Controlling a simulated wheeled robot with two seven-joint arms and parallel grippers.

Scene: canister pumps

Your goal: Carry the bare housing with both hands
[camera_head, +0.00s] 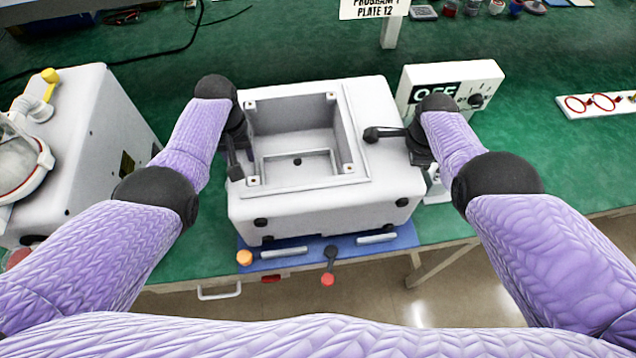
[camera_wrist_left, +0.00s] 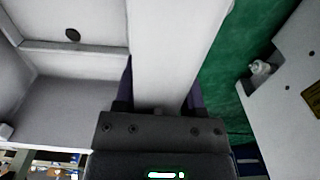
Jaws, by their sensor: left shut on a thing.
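The bare housing (camera_head: 330,213) is a white box with an open, empty rectangular cavity on top, in the middle of the head view. My left gripper (camera_head: 236,160) is at its left rim, shut on the wall. In the left wrist view, the housing wall (camera_wrist_left: 170,60) runs into the jaws, with the cavity on its left.
A blue plate (camera_head: 402,238) with handles shows below the housing at the front edge of the green bench (camera_head: 540,140). A white machine (camera_head: 95,140) stands close on the left. A white control box (camera_head: 480,80) marked OFF stands behind right. A strip with red rings (camera_head: 600,104) lies far right.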

